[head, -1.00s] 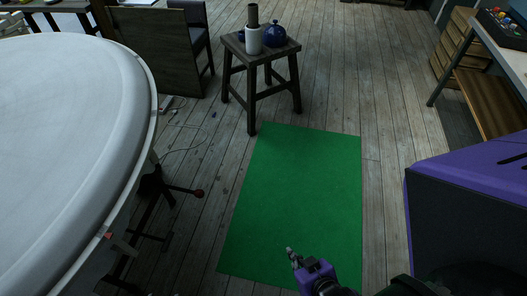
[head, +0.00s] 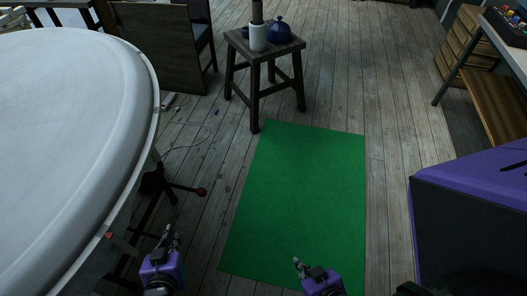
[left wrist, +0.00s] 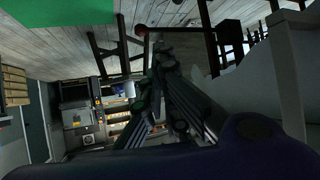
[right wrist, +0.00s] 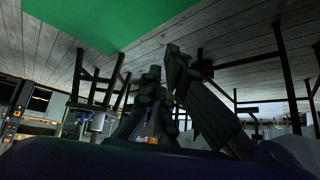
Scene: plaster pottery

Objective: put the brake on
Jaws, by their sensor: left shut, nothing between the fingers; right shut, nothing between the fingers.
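A dark lever (head: 184,188) with a dark red ball knob (head: 201,192) sticks out to the right from the black stand under the large round white top. It looks like the brake lever; no other part marks it as such. The red knob also shows in the left wrist view (left wrist: 142,30), just beyond the fingertips. My left gripper (head: 169,231) is shut and empty, below and left of the knob in the head view, apart from it. My right gripper (head: 297,262) is shut and empty over the near end of the green mat.
The round white top (head: 70,130) fills the left side, with a small red piece (head: 109,236) at its rim. A green mat (head: 300,190) lies on the plank floor. A stool (head: 264,50) with a blue pot (head: 279,30) stands behind. A purple-and-black box (head: 470,220) is at right.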

